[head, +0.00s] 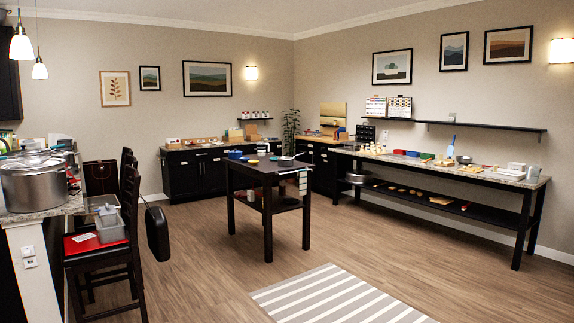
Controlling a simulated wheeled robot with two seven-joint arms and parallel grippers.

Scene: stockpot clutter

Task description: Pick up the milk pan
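No pan can be named the milk pan for certain at this distance. A small pan-like vessel (286,161) with a pale rim sits on top of the dark table (262,173) in the middle of the room. A blue pot-like vessel (235,154) stands at the left of the same tabletop. A large steel stockpot (36,182) stands on the counter at the left edge, close to the camera. Neither of my grippers is in view.
Dark chairs (131,205) stand beside the left counter, one bearing a grey bin (110,228). A dark rounded case-like object (157,234) is beside them. A long cluttered counter (490,176) lines the right wall. Wood floor is open around the table; a striped rug (335,298) lies in front.

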